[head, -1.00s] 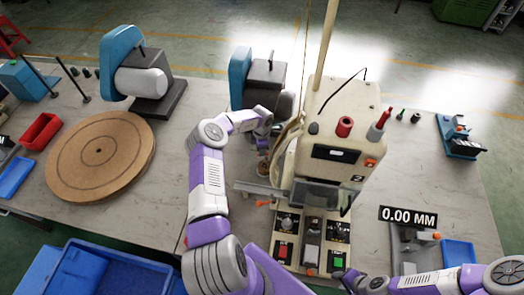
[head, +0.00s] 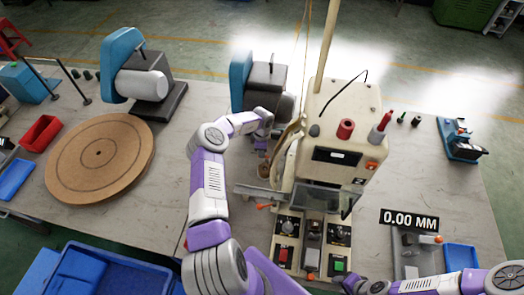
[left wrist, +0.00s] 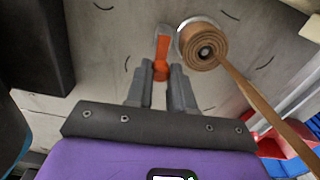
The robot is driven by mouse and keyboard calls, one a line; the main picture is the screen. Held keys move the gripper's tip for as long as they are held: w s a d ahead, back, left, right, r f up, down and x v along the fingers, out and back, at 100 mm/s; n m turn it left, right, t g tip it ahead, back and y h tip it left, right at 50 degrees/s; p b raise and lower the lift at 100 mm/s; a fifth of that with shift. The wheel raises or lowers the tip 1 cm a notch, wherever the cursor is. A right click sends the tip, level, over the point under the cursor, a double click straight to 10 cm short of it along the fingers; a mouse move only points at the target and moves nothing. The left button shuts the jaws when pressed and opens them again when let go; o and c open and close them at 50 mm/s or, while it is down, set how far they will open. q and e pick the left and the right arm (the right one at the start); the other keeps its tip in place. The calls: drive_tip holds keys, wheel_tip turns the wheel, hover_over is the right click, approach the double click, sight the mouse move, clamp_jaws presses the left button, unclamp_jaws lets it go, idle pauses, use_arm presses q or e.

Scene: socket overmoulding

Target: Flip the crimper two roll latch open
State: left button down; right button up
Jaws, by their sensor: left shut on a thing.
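The roll latch is a small orange lever (left wrist: 162,52) on the grey surface in the left wrist view, beside a brown wound roll (left wrist: 202,46). My left gripper (left wrist: 161,76) is shut on the lever's near, rounded end. In the head view my left gripper (head: 262,146) is behind the left side of the cream crimping machine (head: 338,125). The latch is hidden there by my arm and the machine, and the roll shows only in part (head: 262,170). My right gripper (head: 362,284) is low at the front of the machine, and its fingers are not clear.
A blue and black machine (head: 262,82) stands just behind my left gripper. A brown strip (left wrist: 255,103) runs from the roll toward the lower right in the left wrist view. A round wooden disc (head: 99,155) lies left of my arm. Blue bins (head: 110,270) are at the front left.

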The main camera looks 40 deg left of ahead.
use_arm(q)
drive_tip(key=c, duration=1)
unclamp_jaws()
wheel_tip(320, 180, up, 8)
drive_tip(key=shift+f, duration=0.15)
